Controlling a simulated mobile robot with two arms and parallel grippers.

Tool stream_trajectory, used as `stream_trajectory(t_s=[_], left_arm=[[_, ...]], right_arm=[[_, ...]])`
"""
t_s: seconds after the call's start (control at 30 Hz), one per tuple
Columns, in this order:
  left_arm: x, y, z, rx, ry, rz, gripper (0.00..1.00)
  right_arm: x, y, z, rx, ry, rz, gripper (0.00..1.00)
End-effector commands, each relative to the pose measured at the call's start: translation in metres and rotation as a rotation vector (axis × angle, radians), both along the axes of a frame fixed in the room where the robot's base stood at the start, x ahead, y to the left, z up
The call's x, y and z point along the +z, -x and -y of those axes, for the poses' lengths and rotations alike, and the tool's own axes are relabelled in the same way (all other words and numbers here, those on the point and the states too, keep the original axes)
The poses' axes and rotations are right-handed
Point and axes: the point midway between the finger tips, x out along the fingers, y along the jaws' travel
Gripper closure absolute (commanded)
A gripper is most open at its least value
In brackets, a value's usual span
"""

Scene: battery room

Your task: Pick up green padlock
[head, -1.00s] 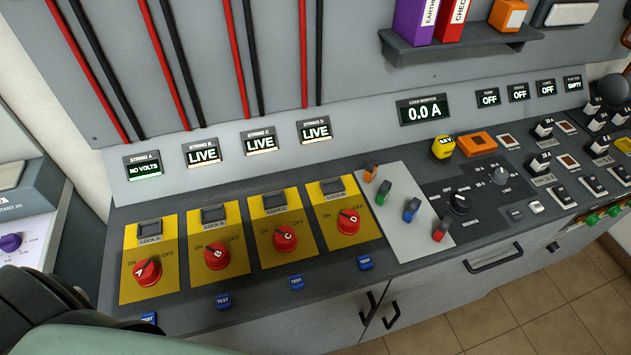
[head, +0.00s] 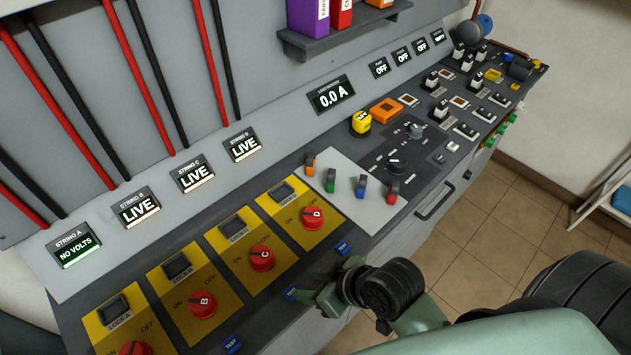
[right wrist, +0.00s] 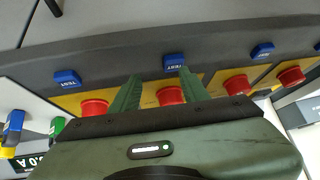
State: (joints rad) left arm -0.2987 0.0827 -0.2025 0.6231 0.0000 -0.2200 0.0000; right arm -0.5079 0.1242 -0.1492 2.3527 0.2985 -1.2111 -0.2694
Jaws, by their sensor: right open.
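The green padlock (head: 331,180) stands on a light grey panel on the console, between an orange padlock (head: 310,165) and a blue padlock (head: 361,186). A red padlock (head: 393,193) stands at the right end of the row. My right gripper (head: 328,288) is open and empty near the console's front edge, below and apart from the padlocks. In the right wrist view its two green fingers (right wrist: 160,85) are spread around the view of a red knob. The green padlock (right wrist: 57,126) is at the left there, partly hidden by the gripper body. My left gripper is not in view.
Red knobs on yellow plates, such as knob D (head: 312,218), and blue TEST tags (head: 343,248) lie near my right gripper. A yellow key knob (head: 361,123) and an orange button (head: 386,111) stand behind the padlocks. Open floor (head: 510,225) lies right of the console.

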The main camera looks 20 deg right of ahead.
Motion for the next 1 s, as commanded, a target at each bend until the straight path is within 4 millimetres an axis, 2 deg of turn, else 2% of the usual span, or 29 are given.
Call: stream_trajectory(t_s=[0.27,0.4,0.5,0.57,0.63,0.73,0.8,0.9,1.0], left_arm=[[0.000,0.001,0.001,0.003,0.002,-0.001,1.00],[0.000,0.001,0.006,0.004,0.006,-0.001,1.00],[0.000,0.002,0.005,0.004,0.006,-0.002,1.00],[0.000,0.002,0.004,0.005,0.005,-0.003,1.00],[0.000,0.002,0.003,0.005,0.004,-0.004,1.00],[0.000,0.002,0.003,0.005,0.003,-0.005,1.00],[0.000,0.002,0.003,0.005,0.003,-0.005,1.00],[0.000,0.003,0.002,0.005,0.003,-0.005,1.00],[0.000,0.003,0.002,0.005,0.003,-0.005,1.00]], right_arm=[[0.036,-0.051,-0.048,0.121,-0.174,0.284,0.55],[0.068,-0.084,-0.064,0.127,-0.276,0.487,0.55],[0.099,-0.116,-0.063,0.066,-0.347,0.675,0.55],[0.115,-0.136,-0.051,-0.011,-0.373,0.785,0.55],[0.127,-0.160,-0.029,-0.134,-0.377,0.888,0.55],[0.126,-0.188,0.015,-0.347,-0.328,0.972,0.55],[0.114,-0.202,0.050,-0.505,-0.259,0.979,0.55],[0.084,-0.212,0.093,-0.696,-0.140,0.926,0.55],[0.055,-0.212,0.123,-0.821,-0.034,0.846,0.55]])
